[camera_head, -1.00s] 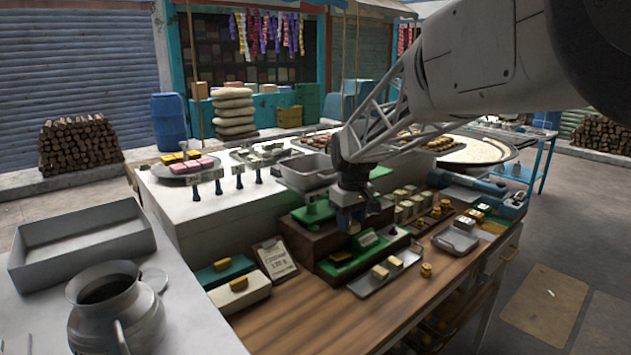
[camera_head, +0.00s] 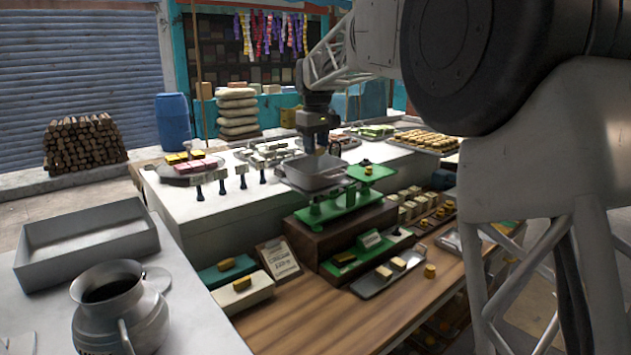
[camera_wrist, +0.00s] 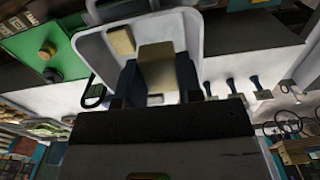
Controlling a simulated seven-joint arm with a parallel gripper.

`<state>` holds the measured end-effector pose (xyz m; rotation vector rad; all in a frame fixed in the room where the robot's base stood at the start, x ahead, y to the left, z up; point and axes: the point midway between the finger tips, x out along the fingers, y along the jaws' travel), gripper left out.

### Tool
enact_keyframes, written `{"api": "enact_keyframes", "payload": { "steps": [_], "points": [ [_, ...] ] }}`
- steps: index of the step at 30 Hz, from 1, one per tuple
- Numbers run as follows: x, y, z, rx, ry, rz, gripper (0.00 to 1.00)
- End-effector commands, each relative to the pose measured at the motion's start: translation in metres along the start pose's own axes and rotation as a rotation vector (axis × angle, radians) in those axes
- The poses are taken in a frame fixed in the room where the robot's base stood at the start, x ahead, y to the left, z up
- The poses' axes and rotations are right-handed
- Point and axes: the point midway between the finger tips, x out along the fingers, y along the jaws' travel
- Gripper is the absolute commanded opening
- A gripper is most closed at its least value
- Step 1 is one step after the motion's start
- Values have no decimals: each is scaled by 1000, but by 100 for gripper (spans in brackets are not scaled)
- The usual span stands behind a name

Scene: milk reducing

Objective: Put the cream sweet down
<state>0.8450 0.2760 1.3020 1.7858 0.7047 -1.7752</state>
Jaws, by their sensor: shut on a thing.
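My gripper (camera_head: 321,150) is above the grey metal pan (camera_head: 298,178) of the green scale (camera_head: 338,208). In the wrist view, my gripper (camera_wrist: 158,75) is shut on a cream sweet (camera_wrist: 157,68), a small tan block between its dark fingers. The pan (camera_wrist: 186,32) lies beyond it there, and another tan sweet (camera_wrist: 121,41) lies in the pan. I cannot tell whether the held sweet touches the pan. The scale's green plate (camera_head: 384,173), to the right, bears a small brass weight (camera_head: 367,169).
A small tray (camera_head: 376,287) with two cream sweets stands on the wooden counter below the scale. A brass weight (camera_head: 430,271) stands beside it. Several blue-handled tools (camera_head: 221,187) stand left of the pan. A metal pot (camera_head: 118,308) is at front left.

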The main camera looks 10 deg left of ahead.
Motion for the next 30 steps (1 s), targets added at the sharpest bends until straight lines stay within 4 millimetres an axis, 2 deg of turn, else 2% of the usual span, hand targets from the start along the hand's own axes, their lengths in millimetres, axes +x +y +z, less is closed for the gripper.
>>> {"api": "enact_keyframes", "payload": {
  "steps": [6, 20, 26, 30],
  "points": [
    [-6, 1, -14, -28, -4, -2, 10],
    [-6, 1, -16, -32, -5, -2, 10],
    [8, 1, -16, -31, -6, -3, 10],
    [28, 1, -15, -31, -8, -4, 10]
  ]
}}
